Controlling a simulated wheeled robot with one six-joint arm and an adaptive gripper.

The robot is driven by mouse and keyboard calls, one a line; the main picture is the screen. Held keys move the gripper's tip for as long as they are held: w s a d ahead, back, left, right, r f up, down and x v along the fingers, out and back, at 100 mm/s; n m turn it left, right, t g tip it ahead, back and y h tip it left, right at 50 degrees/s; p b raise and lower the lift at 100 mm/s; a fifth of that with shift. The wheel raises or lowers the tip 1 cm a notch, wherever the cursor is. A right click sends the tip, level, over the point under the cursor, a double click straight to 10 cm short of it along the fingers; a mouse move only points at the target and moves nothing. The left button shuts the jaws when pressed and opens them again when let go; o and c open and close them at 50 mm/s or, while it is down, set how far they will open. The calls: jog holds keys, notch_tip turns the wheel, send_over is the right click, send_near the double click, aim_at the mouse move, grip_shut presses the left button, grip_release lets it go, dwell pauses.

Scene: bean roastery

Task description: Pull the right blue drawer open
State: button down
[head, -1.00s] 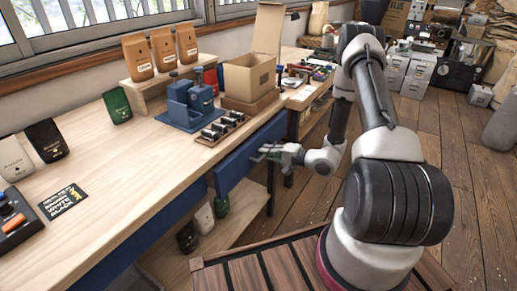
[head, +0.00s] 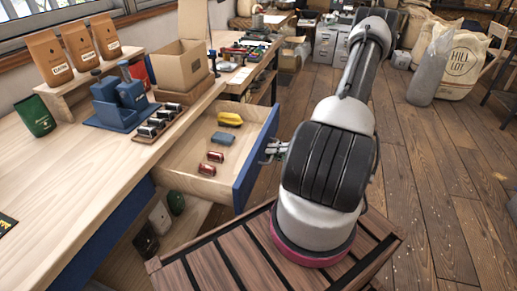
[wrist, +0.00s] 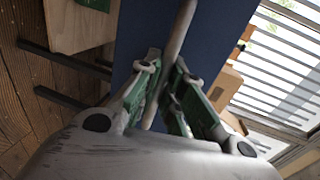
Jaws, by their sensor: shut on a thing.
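The right blue drawer (head: 255,163) stands pulled well out from under the wooden bench in the head view. Its pale inside shows several small items. In the wrist view its blue front (wrist: 216,40) fills the middle, crossed by a light bar handle (wrist: 179,35). My gripper (head: 272,150) is at the outer side of the drawer front, partly hidden by my arm. In the wrist view the green-padded fingers of my gripper (wrist: 164,92) are closed around the handle.
In the drawer lie a yellow item (head: 230,119), a blue-grey item (head: 222,138) and red cans (head: 207,169). On the bench stand a blue device (head: 118,103), a cardboard box (head: 184,66) and brown bags (head: 50,58).

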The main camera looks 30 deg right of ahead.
jog(key=shift+f+v, duration=0.25)
jog(key=shift+v, duration=0.95)
jog(key=shift+s, duration=0.1)
jog(key=c, duration=1.5)
grip_release()
jog(key=shift+d, duration=0.15)
jog(key=v, duration=1.1)
jog(key=shift+s+d+r, duration=0.1)
jog(key=shift+s+d, duration=0.2)
